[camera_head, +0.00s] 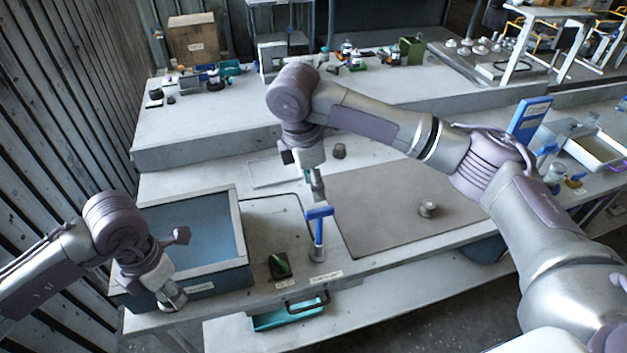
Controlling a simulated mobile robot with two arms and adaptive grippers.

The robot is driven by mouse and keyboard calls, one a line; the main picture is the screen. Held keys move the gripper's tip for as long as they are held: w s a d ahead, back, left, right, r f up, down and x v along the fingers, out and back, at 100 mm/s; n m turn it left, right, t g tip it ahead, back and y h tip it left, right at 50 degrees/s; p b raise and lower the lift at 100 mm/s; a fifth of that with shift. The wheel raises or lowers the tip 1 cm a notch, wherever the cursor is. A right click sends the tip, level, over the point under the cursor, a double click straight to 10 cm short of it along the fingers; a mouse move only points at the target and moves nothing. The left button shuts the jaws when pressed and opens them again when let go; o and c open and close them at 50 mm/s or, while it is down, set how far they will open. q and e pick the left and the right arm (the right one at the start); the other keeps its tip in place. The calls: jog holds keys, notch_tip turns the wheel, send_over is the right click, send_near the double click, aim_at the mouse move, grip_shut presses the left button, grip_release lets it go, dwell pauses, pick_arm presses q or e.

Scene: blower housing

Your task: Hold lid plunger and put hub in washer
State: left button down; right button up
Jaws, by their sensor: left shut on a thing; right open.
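The washer is a blue box with a grey rim (241,228) at the left of the table; its blue interior shows from above. A small round silver hub (428,209) sits on the grey-brown mat right of centre. My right gripper (318,190) points down, open and empty, just above a blue T-shaped handle (319,213) on a silver base, well left of the hub.
A black block with a green piece (281,265) lies beside the washer. A small dark cylinder (339,151) stands behind the mat (385,205). A blue upright panel (529,119) and a tray (597,150) are at the right. The mat is otherwise clear.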

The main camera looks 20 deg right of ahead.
aim_at(321, 216)
jog(key=f, duration=0.4)
jog(key=d+f, duration=0.1)
jog(key=f, duration=0.6)
jog(key=shift+d+f, duration=0.4)
jog(key=shift+c, duration=0.2)
grip_shut()
